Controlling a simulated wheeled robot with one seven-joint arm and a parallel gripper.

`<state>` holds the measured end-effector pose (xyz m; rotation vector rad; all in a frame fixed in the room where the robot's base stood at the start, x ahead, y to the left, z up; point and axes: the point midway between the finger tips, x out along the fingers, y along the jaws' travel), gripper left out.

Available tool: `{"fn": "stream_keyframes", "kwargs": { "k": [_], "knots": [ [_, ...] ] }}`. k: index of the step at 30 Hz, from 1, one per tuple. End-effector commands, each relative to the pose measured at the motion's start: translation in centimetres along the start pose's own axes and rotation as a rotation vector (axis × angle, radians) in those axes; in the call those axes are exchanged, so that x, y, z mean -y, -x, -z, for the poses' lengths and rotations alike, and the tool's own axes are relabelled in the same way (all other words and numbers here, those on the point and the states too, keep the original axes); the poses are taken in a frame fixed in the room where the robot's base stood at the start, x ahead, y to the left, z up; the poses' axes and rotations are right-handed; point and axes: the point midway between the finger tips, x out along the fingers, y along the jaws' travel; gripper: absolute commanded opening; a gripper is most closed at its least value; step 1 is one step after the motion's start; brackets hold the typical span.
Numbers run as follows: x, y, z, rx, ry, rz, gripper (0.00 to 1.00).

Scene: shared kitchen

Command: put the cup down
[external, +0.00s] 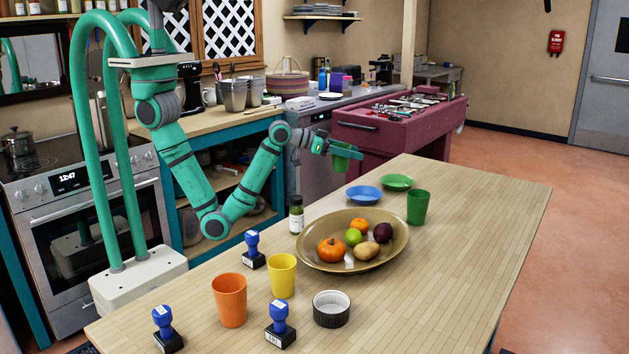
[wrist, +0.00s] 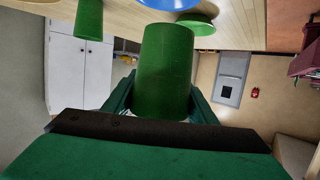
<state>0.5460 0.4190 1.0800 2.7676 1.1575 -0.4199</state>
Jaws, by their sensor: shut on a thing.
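My gripper (external: 341,149) is shut on a green cup (external: 342,158), held in the air beyond the far left edge of the table. In the wrist view the green cup (wrist: 164,75) fills the middle, between the two fingers of my gripper (wrist: 163,105). A second green cup (external: 418,207) stands upright on the table, right of the bowl; it also shows at the upper left of the wrist view (wrist: 89,18). An orange cup (external: 230,300) and a yellow cup (external: 282,276) stand near the front of the table.
The wooden table (external: 470,220) has a wide bare area on its right. A brown bowl (external: 315,257) holds fruit. A blue plate (external: 364,195) and a green plate (external: 397,182) lie near the held cup. A small bottle (external: 296,217), several blue stamps and a dark ramekin (external: 331,309) also stand there.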

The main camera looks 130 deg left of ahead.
Motion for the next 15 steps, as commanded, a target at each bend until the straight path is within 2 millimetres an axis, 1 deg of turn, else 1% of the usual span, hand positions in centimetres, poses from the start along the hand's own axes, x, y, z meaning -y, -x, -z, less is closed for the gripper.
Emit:
{"fn": "stream_keyframes", "kwargs": {
  "k": [1, 5, 6, 12, 15],
  "knots": [
    [-0.1, -1.2, -0.1, 0.002, 0.001, 0.0, 0.3],
    [-0.5, -4.2, -0.5, 0.003, 0.0, 0.0, 0.3],
    [-0.6, -5.0, -1.1, 0.005, -0.001, 0.0, 0.3],
    [-1.0, -8.2, -3.4, 0.002, -0.001, -0.001, 0.3],
    [-1.1, -9.2, -3.9, 0.0, -0.001, -0.001, 0.3]
  ]
}}
